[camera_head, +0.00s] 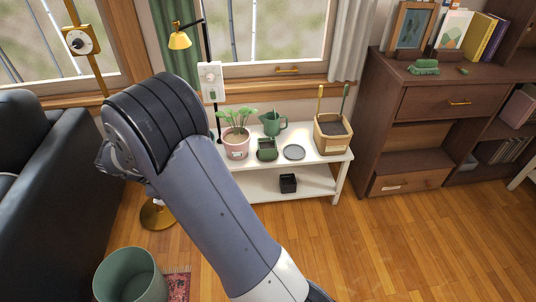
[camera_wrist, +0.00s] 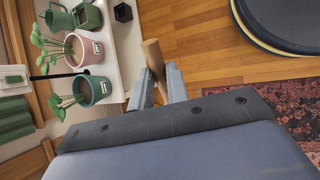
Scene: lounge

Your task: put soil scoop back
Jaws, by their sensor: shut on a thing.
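My gripper (camera_wrist: 159,78) is shut on a brown wooden handle (camera_wrist: 152,54) in the wrist view, which I take to be the soil scoop's. The handle points away from the fingers, and the rest of the scoop is hidden. It is held beside the white plant table (camera_wrist: 122,60). In the head view my arm hides the gripper and what it holds. A wooden crate (camera_head: 332,144) with two upright tool handles, one yellow and one green, stands at the right end of the white plant table (camera_head: 318,160).
A pink potted plant (camera_head: 236,150), green watering can (camera_head: 272,123), square green pot (camera_head: 267,151) and grey round dish (camera_head: 294,152) stand on the table. A black pot (camera_head: 288,183) is on its lower shelf. A brown cabinet (camera_head: 425,105) stands right.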

